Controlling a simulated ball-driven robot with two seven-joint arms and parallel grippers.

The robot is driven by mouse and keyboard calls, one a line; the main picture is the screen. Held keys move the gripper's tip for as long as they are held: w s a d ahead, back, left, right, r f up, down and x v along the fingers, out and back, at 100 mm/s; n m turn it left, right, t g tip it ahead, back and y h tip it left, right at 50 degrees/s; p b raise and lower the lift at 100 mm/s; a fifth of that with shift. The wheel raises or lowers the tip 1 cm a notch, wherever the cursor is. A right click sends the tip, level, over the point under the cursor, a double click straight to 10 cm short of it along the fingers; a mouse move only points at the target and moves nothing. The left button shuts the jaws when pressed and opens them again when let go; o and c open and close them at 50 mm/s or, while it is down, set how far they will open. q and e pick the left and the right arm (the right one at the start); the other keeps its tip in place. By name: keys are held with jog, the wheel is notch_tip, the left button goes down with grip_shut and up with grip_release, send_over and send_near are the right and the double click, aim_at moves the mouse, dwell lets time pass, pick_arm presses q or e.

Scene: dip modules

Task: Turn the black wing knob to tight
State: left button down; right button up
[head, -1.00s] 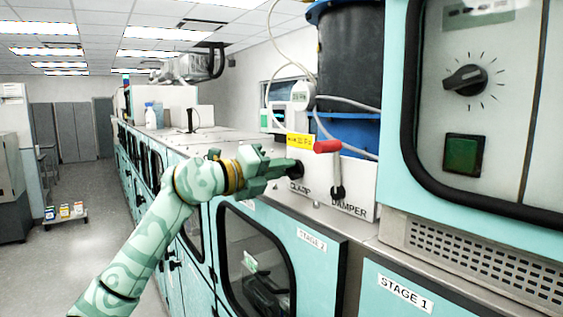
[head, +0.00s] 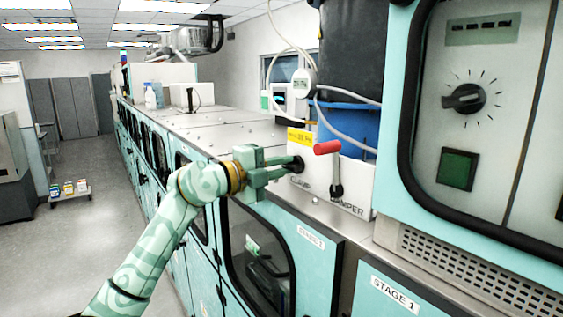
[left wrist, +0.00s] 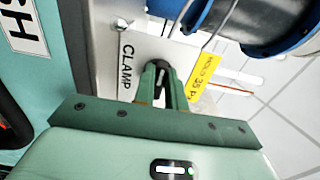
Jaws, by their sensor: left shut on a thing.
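The black wing knob (head: 298,164) is on the white panel (head: 345,180), above the CLAMP label (head: 300,184). My left gripper (head: 290,168) reaches the panel from the left and is shut on the knob. Its fingers hide much of the knob. In the left wrist view the fingertips (left wrist: 163,75) meet the panel between the CLAMP label (left wrist: 126,67) and a yellow tag (left wrist: 204,70), with a dark bit of the knob (left wrist: 161,74) between them. My right gripper is not in view.
A red-handled lever (head: 328,148) stands just right of the knob, by the DAMPER label. A blue-and-black drum (head: 347,125) with hoses is behind the panel. A cabinet (head: 470,195) with a dial and green button is at right.

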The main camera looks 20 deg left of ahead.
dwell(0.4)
pick_arm(q)
jog(key=c, duration=1.4)
grip_release()
jog(key=shift+a, duration=0.15)
jog(key=shift+c, duration=0.2)
jog(key=shift+s+a+f, duration=0.1)
jog(key=shift+s+a, duration=0.15)
jog(key=shift+s, duration=0.1)
jog(key=b+v, duration=0.5)
jog(key=v, duration=1)
jog(key=shift+a+b, duration=0.15)
jog(key=shift+b, duration=0.25)
jog(key=shift+s, duration=0.1)
